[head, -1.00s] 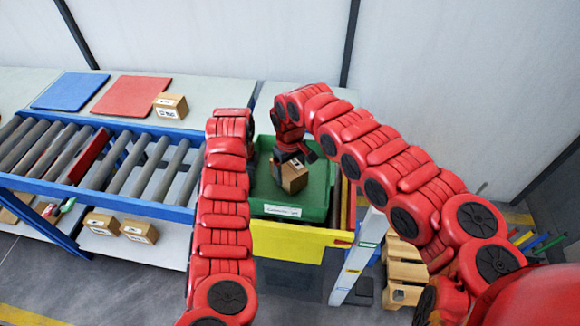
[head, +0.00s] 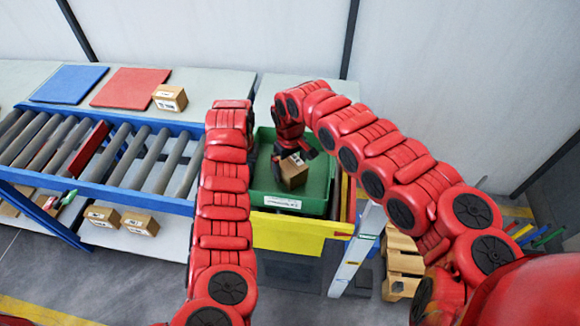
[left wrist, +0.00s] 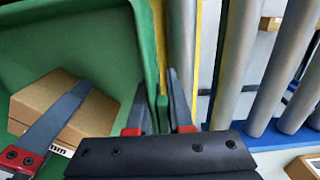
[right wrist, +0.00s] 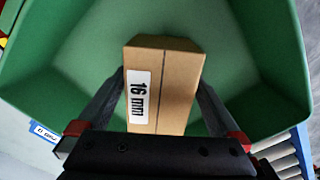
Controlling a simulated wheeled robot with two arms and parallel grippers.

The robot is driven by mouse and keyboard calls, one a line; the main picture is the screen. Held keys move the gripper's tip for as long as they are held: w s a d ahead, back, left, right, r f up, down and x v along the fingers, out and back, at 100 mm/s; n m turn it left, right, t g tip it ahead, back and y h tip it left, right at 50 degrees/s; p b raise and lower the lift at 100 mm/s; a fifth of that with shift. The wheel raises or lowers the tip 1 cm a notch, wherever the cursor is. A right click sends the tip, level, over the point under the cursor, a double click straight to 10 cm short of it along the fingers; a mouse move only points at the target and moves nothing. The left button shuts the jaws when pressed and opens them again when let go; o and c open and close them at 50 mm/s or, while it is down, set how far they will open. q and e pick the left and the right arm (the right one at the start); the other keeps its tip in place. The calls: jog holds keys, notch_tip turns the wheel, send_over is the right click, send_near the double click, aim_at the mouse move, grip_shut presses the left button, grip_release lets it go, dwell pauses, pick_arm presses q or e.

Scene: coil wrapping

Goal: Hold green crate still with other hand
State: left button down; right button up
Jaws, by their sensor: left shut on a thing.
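My left gripper (left wrist: 159,90) is shut on the crate's side wall, one finger on each face, in the left wrist view. In the head view its fingers are hidden behind my left arm. My right gripper (right wrist: 161,85) is inside the crate over the box. In the right wrist view its fingers stand apart, one on each side of the box, which shows a "16 mm" label (right wrist: 139,98).
A roller conveyor (head: 110,150) with a blue frame lies left of the crate. A yellow bin (head: 290,236) is in front of and below the crate. Blue (head: 68,84) and red (head: 130,88) mats and another box (head: 170,98) lie behind the conveyor.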

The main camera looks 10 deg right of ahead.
aim_at(290, 162)
notch_tip(290, 162, up, 12)
dwell(0.5)
